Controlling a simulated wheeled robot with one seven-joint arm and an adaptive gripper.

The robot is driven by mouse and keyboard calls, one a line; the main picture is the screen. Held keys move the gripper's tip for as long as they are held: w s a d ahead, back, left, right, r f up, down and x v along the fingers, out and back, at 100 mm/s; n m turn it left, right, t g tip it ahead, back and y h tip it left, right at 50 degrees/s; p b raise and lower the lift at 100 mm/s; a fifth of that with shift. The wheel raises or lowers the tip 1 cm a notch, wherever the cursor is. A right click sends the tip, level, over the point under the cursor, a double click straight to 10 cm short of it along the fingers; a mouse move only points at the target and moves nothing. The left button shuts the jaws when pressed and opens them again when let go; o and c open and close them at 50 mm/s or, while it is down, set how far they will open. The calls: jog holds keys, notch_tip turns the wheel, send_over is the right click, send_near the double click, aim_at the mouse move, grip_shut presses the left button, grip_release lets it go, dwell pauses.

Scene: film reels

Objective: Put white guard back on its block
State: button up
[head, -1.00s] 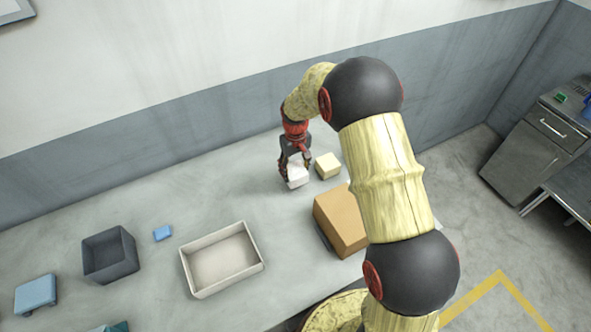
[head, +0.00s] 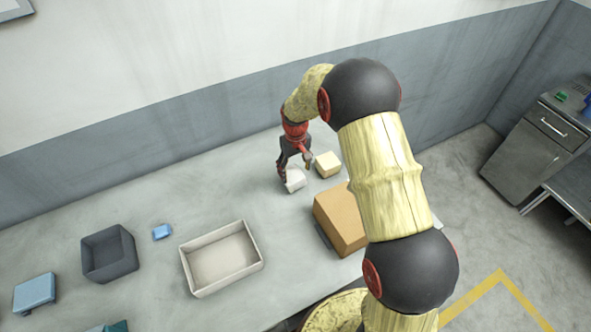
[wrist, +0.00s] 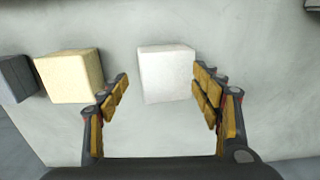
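A white, box-shaped piece (head: 295,181), which I take for the white guard, rests on the grey table near the back. In the wrist view the white piece (wrist: 166,74) shows ahead of and between my two fingers, with a gap on each side. Whether a block sits under or inside it I cannot tell. A cream block (head: 328,164) stands just right of it in the head view; in the wrist view the cream block (wrist: 71,76) is to its left, apart. My gripper (head: 295,167) is open at the white piece; its fingers spread wide in the wrist view (wrist: 162,92).
A tan box (head: 341,217) stands in front of the cream block. An off-white tray (head: 222,258), a dark grey bin (head: 109,254), a small blue block (head: 162,232) and a blue lidded thing (head: 35,293) are to the left. The table's back left is clear.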

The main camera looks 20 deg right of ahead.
jog(key=shift+o, duration=0.8)
notch_tip(320, 180, up, 13)
jog(key=p, duration=0.2)
notch_tip(320, 180, up, 11)
jog(key=t, duration=0.1)
send_over(296, 174)
jog(key=s, duration=0.6)
jog(key=s+r+m+t, duration=0.1)
jog(key=s+r, duration=0.4)
jog(key=s, duration=0.8)
jog(key=s+r+m+t, duration=0.1)
jog(key=s+r+t, duration=0.2)
jog(key=s, duration=1)
jog(key=shift+s+r+t, duration=0.25)
jog(key=shift+r+t, duration=0.05)
jog(key=shift+r, duration=0.6)
jog(key=shift+a, duration=0.1)
